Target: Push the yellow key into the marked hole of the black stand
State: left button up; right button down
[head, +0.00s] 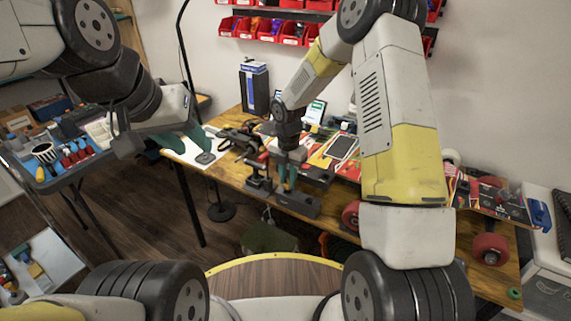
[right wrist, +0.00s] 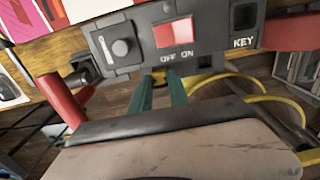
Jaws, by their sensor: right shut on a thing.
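The black stand (right wrist: 130,70) fills the top of the right wrist view, with a dial, a red OFF/ON switch and a square hole marked KEY (right wrist: 243,16) at its right. In the head view the stand (head: 298,205) lies at the table's front edge. My right gripper (right wrist: 160,80) is shut on the yellow key (right wrist: 159,73), which is mostly hidden; only a small yellow part shows between the green fingertips. The fingertips are below the switch in the picture, left of the KEY hole. My left gripper (head: 200,143) looks open and empty, left of the table.
A small vise-like tool (head: 260,178) stands just left of the stand. A red handle (right wrist: 62,103) shows at the left in the right wrist view. A skateboard with red wheels (head: 490,248) lies on the right. A tool tray (head: 65,160) stands far left.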

aim_at(288, 177)
jog(key=shift+f, duration=1)
dwell(1.7)
jog(key=c, duration=0.9)
grip_release()
jog(key=shift+r, duration=0.45)
jog(key=shift+r, duration=4.05)
